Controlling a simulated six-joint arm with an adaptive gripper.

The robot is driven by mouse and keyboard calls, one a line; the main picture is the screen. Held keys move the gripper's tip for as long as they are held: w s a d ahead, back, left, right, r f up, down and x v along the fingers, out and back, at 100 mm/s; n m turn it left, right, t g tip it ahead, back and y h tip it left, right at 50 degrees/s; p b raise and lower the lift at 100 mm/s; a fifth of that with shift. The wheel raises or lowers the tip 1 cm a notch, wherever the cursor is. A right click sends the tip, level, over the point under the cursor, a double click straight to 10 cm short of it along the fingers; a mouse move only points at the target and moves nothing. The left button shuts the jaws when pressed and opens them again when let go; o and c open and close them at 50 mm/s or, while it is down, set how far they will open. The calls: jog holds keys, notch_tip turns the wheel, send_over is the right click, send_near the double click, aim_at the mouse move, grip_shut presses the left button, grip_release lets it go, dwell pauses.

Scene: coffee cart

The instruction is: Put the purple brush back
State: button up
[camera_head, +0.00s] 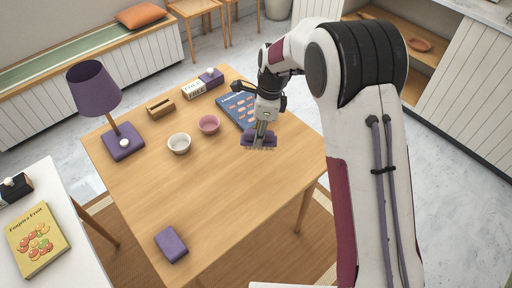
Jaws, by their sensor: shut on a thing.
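The purple brush (257,142) is in my gripper (263,130), over the right part of the wooden table (225,186). My gripper is shut on it and points down. The brush has a purple body and pale bristles along its lower side. I cannot tell whether the bristles touch the table or hang just above it. The fingertips partly cover the top of the brush. No marked place for the brush can be made out.
Near the brush are a blue book (231,106), a pink bowl (208,125) and a white bowl (179,143). A purple lamp (95,88), a wooden holder (161,107) and a white box (194,90) stand farther back. A purple block (171,244) lies in front. The table's middle is clear.

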jog(key=shift+w+d, duration=0.15)
jog(key=shift+d, duration=0.35)
jog(key=w+d+r+m, duration=0.1)
jog(key=w+d+m, duration=0.3)
jog(key=d, duration=0.3)
jog(key=w+d+r+m+t, duration=0.1)
jog(key=w+d+m, duration=0.3)
jog(key=d, duration=0.4)
jog(key=shift+m+h, duration=0.3)
jog(key=shift+m, duration=0.2)
jog(key=shift+r, duration=0.1)
notch_tip(320, 180, down, 6)
